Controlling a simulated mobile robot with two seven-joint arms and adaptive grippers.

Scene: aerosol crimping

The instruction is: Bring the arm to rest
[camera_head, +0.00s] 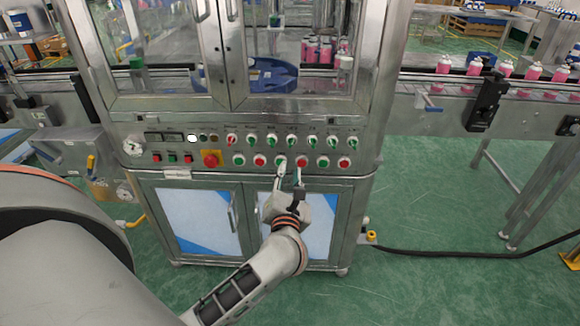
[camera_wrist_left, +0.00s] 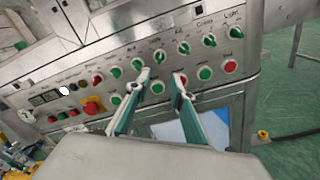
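My left gripper (camera_head: 290,170) is in front of the control panel (camera_head: 200,141) of the crimping machine, at the lower button row. Its two fingers point at the panel with a clear gap between them, and nothing is held. The left wrist view shows the same open fingers (camera_wrist_left: 161,76) with a green button (camera_wrist_left: 157,88) visible between them. I cannot tell whether a fingertip touches the panel. My left arm reaches up from the bottom of the head view. My right gripper is not in view.
A red emergency stop (camera_head: 211,159) sits left of the gripper. The machine has glass doors (camera_head: 283,50) above and cabinet doors (camera_head: 195,218) below. A conveyor (camera_head: 430,120) with several pink cans runs right. Green floor (camera_head: 430,200) is open at right; a black cable (camera_head: 460,254) crosses it.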

